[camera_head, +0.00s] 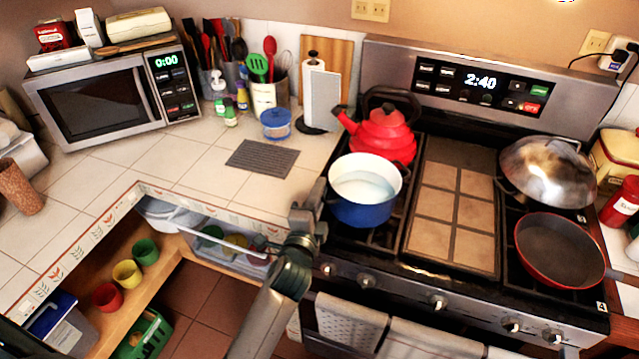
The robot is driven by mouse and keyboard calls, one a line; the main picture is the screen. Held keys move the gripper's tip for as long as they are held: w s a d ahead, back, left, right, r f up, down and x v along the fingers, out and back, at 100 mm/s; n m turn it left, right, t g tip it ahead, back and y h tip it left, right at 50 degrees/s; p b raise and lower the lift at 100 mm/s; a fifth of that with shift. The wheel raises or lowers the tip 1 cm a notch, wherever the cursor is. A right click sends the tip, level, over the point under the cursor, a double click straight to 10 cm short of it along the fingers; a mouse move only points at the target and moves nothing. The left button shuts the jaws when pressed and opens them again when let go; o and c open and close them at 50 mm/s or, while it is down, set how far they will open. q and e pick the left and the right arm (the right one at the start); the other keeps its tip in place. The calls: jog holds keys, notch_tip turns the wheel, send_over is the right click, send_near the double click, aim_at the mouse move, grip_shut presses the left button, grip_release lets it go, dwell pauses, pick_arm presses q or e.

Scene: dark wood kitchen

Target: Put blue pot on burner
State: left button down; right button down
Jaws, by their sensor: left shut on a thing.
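The blue pot (362,212), white inside, is upright over the front left burner of the stove (470,283). I cannot tell whether its base rests on the grate. My left gripper (322,192) is at the left side of the pot and shut on it; the exact grip is hard to make out. The front left burner (385,236) is mostly hidden under the pot. My right gripper is not in view.
A red kettle (382,136) stands right behind the pot. A tan-tiled griddle (455,210) fills the stove's middle. A domed metal lid or wok (548,170) and a red pan (560,250) are on the right. The counter (190,180) left of the stove has free room around a dark mat (262,158).

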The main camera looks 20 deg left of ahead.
pick_arm(q)
jog(key=shift+f, duration=0.45)
jog(key=c, duration=1.8)
grip_release()
jog(key=shift+f, duration=0.25)
jog(key=shift+s, duration=0.1)
jog(key=shift+s, duration=0.1)
jog(key=shift+s, duration=0.25)
jog(key=s+d+b, duration=0.1)
jog(key=s+b, duration=0.2)
jog(key=s, duration=0.8)
jog(key=shift+s, duration=0.15)
